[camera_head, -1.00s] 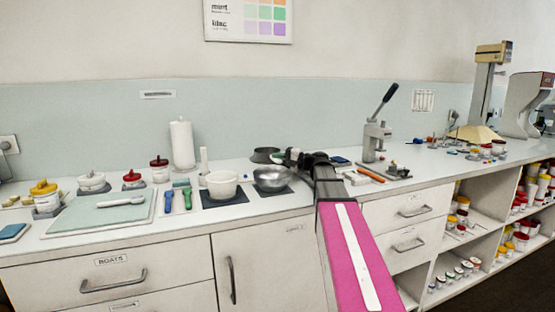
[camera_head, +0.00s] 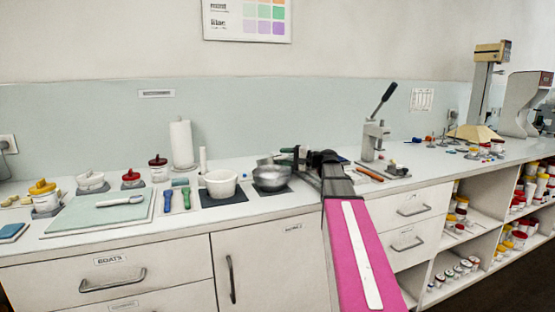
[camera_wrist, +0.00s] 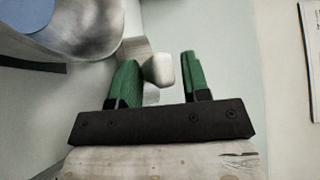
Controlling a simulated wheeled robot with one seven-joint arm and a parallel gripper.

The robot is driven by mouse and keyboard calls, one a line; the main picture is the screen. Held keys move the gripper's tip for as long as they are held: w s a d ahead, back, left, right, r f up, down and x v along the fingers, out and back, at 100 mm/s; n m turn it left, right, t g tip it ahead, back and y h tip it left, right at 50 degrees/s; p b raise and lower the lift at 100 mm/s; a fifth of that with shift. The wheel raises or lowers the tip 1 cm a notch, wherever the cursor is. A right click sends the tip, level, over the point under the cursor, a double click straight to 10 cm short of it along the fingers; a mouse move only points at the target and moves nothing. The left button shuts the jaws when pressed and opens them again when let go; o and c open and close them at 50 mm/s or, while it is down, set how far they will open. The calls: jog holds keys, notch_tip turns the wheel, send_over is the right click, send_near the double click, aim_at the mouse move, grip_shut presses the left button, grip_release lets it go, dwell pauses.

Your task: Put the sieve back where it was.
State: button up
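The sieve (camera_head: 268,160) is a round grey metal piece that shows just above and behind the steel bowl (camera_head: 271,181), overlapping it in the head view. I cannot tell whether it touches the bowl. My gripper (camera_head: 303,157) is to the right of the sieve, partly hidden by my arm. In the wrist view, the green fingers (camera_wrist: 160,78) stand on either side of a pale, rounded handle end (camera_wrist: 159,70), with a thin gap seeming to show at the right finger. Shiny curved metal (camera_wrist: 95,35) with a pale blue round area fills the upper left.
The bowl stands on a dark mat (camera_head: 289,188), with a white mortar (camera_head: 220,184) on another mat to its left. A lever press (camera_head: 375,138) and an orange stick (camera_head: 369,173) are to the right. A paper roll (camera_head: 181,145) stands behind.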

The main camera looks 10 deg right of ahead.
jog(key=v, duration=0.8)
jog(key=shift+s+d, duration=0.1)
